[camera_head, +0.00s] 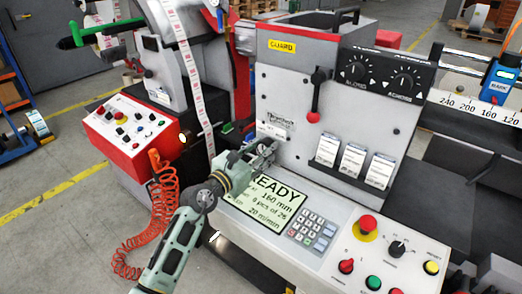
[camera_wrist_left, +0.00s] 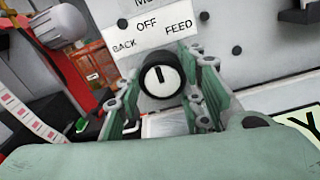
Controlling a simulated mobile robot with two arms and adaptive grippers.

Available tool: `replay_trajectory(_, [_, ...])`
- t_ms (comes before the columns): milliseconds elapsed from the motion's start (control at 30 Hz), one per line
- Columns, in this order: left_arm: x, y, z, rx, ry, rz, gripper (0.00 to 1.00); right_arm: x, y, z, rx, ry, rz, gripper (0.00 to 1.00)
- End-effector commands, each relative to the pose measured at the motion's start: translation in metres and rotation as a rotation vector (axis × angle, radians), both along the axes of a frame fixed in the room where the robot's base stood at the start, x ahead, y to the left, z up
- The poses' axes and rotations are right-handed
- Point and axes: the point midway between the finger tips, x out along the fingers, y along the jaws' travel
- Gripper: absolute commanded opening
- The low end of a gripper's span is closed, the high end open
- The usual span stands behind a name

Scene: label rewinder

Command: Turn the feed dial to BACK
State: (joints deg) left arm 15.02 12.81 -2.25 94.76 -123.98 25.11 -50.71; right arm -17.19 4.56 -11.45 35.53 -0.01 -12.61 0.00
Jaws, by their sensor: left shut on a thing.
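The feed dial (camera_wrist_left: 162,76) is a round black knob with a white face and a dark pointer line. In the left wrist view it sits below a white plate (camera_wrist_left: 148,38) marked BACK at left, OFF at top and FEED at right. The pointer line stands nearly upright, toward OFF. My left gripper (camera_wrist_left: 165,90) has its green fingers on both sides of the dial and is shut on it. In the head view the left gripper (camera_head: 266,150) is at the lower left of the grey machine front and hides the dial. My right gripper is not in view.
The console below has a READY screen (camera_head: 262,203), a keypad (camera_head: 312,230) and a red stop button (camera_head: 367,224). A red-handled lever (camera_head: 315,100) and two black knobs are higher on the panel. A red-sided control box (camera_head: 130,130) with a coiled orange hose (camera_head: 160,190) stands at left.

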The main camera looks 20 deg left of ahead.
Motion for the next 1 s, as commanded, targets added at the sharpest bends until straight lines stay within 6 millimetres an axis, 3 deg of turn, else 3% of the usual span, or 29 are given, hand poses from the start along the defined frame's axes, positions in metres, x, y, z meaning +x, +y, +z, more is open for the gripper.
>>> replay_trajectory(100, [0.000,0.001,0.000,0.001,0.000,0.002,0.09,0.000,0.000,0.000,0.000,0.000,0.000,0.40])
replay_trajectory(467, [0.000,0.002,0.001,-0.066,0.027,0.004,0.09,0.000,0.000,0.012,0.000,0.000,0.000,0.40])
replay_trajectory(1000, [0.000,0.002,-0.001,-0.445,0.166,0.006,0.09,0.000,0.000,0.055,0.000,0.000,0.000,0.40])
